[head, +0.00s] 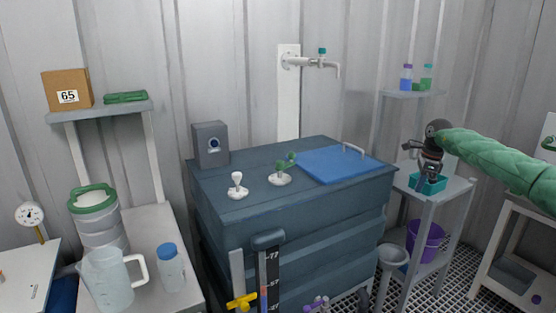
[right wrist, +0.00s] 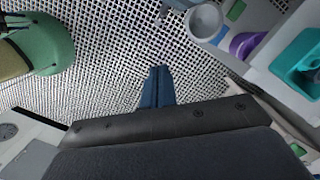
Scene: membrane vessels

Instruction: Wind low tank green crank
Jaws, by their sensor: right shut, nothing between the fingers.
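The low tank (head: 225,222) is a dark blue-grey box standing in the middle of the head view. The green crank (head: 285,163) sits on a round white base on the tank's top. A white knob-like fitting (head: 237,184) stands to its left. My right gripper (head: 427,190) is shut and empty, pointing down near the teal bin on the right-hand stand, well apart from the crank. Its closed dark blue fingers show in the right wrist view (right wrist: 156,78) above the grated floor. My left gripper is not in view.
A blue lid panel (head: 342,165) with a handle covers the tank top's right part. A grey box (head: 210,144) stands at its back left. The teal bin (head: 433,186) sits on the right stand; a purple bucket (head: 427,241) is below. A jug (head: 110,281) is front left.

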